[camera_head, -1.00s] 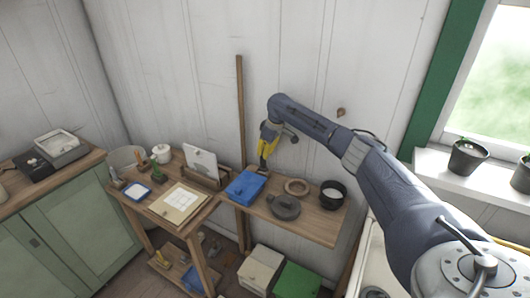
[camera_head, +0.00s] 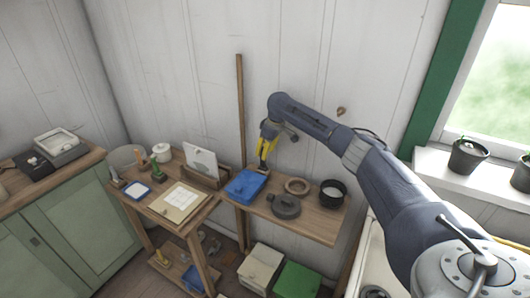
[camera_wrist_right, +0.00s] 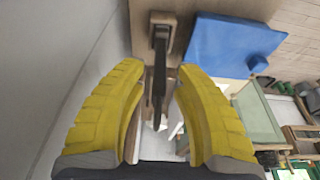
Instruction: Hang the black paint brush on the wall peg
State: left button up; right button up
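The black paint brush (camera_wrist_right: 158,75) shows in the right wrist view as a slim dark strip with a pale end, between the yellow fingers of my right gripper (camera_wrist_right: 160,68). A gap shows on each side of it, so the fingers look open around it and apart from it. In the head view my right gripper (camera_head: 264,160) points down over the back of the wooden shelf, close to the wall; the brush is hard to make out there. The brown wall peg (camera_head: 341,111) is on the white wall, to the right of my gripper. My left gripper is not in view.
A blue box (camera_head: 246,186) lies on the shelf beside my right gripper. A grey lid (camera_head: 285,206), a wooden ring (camera_head: 297,187) and a dark pot (camera_head: 332,194) stand to the right. A tall wooden post (camera_head: 240,110) rises against the wall. The wall around the peg is clear.

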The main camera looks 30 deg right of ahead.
jog(key=a+v, duration=0.1)
jog(key=v, duration=0.7)
jog(key=shift+d+r, duration=0.45)
jog(key=shift+r, duration=0.05)
jog(key=shift+w, duration=0.15)
dwell(0.3)
